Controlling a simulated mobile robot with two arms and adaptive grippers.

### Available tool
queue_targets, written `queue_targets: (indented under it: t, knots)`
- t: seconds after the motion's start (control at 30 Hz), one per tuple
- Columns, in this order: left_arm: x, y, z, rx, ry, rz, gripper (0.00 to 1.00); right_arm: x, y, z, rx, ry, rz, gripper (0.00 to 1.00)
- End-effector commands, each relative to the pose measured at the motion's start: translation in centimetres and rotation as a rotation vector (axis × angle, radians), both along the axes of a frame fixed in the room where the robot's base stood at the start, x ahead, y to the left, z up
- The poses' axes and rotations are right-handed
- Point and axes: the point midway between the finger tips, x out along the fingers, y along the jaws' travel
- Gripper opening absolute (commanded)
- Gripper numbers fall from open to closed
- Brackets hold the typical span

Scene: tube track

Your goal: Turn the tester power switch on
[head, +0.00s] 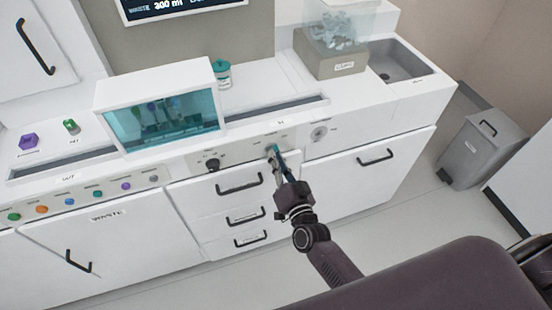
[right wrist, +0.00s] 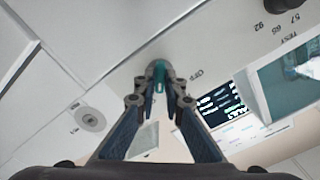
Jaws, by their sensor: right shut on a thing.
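The tester power switch is a teal piece (head: 273,148) on the grey control panel (head: 238,147) above the drawers. It also shows in the right wrist view (right wrist: 159,70), between the fingertips, with an OFF label beside it. My right gripper (head: 277,158) reaches it from the front and is shut on it. In the right wrist view the two fingers (right wrist: 160,95) meet at the switch and partly hide it, so its exact setting cannot be told. The tester box (head: 160,108) with teal glass stands on the counter to the left. My left gripper is not in view.
A black knob (head: 212,163) sits left of the switch and a round lock plate (head: 319,133) to the right. Drawer handles (head: 240,185) stick out below. Coloured buttons (head: 69,201) line the left panel. A grey bin (head: 482,145) stands at the right.

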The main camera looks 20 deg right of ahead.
Motion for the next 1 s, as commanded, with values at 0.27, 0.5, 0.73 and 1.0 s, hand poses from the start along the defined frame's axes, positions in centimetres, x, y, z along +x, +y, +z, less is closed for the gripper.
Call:
queue_targets:
  t: [0.27, 0.5, 0.73, 1.0]
  knots:
    - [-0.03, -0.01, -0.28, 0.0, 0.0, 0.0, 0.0, -0.04, 0.02, -0.11, 0.11, 0.006, 0.0, 0.0]
    - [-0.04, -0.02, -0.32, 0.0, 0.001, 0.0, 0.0, -0.05, 0.01, -0.1, 0.14, 0.007, 0.0, 0.0]
    - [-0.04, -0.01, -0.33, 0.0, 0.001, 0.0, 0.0, -0.05, 0.01, -0.1, 0.143, 0.007, 0.0, 0.0]
    - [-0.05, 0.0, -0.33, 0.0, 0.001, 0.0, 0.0, -0.04, 0.01, -0.08, 0.142, 0.006, 0.0, 0.26]
